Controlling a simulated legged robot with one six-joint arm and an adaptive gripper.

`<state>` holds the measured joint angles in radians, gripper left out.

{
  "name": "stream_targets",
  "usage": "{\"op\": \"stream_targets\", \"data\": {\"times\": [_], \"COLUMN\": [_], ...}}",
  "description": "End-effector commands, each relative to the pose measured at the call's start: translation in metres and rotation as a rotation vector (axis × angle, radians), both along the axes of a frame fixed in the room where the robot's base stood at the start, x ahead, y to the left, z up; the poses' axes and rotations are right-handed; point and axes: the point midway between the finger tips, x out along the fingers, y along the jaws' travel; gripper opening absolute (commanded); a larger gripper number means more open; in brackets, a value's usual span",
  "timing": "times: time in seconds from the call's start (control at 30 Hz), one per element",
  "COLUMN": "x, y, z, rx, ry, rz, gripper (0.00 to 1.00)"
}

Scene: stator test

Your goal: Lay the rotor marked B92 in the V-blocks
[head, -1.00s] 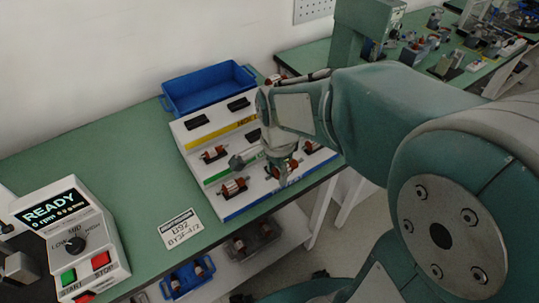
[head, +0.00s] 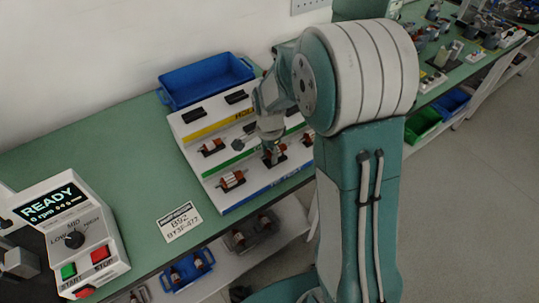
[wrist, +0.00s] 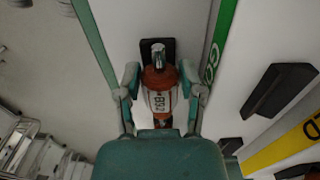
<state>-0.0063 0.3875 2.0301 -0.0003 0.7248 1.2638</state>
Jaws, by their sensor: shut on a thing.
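The rotor marked B92 (wrist: 160,92), with a white label, red-brown ends and a bright metal shaft end, is between the fingers of my gripper (wrist: 162,92) in the wrist view. The gripper is shut on it. A black cradle (wrist: 150,46) shows right behind the rotor; I cannot tell whether they touch. In the head view my gripper (head: 271,148) points down over the front part of the white stepped rack (head: 205,186), with the rotor (head: 275,157) partly hidden below it. I cannot make out the V-blocks for certain.
A blue bin (head: 205,82) stands behind. A card (head: 179,222) reading B92 lies in front. A control box (head: 72,232) showing READY, 0 rpm stands left. The green bench (head: 110,155) between is clear.

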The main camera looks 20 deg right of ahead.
Motion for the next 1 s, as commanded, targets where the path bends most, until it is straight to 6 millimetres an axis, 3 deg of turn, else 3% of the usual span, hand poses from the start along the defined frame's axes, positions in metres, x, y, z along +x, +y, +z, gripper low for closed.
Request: {"op": "stream_targets", "data": {"times": [0.1,0.77,0.8,0.83,1.0], "x": [-0.001,-0.001,-0.001,-0.002,-0.001], "y": [0.000,0.000,0.000,0.000,0.000], "z": [-0.011,-0.025,-0.025,-0.025,-0.024], "rx": [-0.001,-0.001,0.000,0.000,-0.001], "ry": [-0.001,0.002,0.002,0.003,0.002], "rz": [0.000,0.001,0.000,0.001,0.001], "gripper": [0.00,0.00,0.71,0.84,0.84]}}
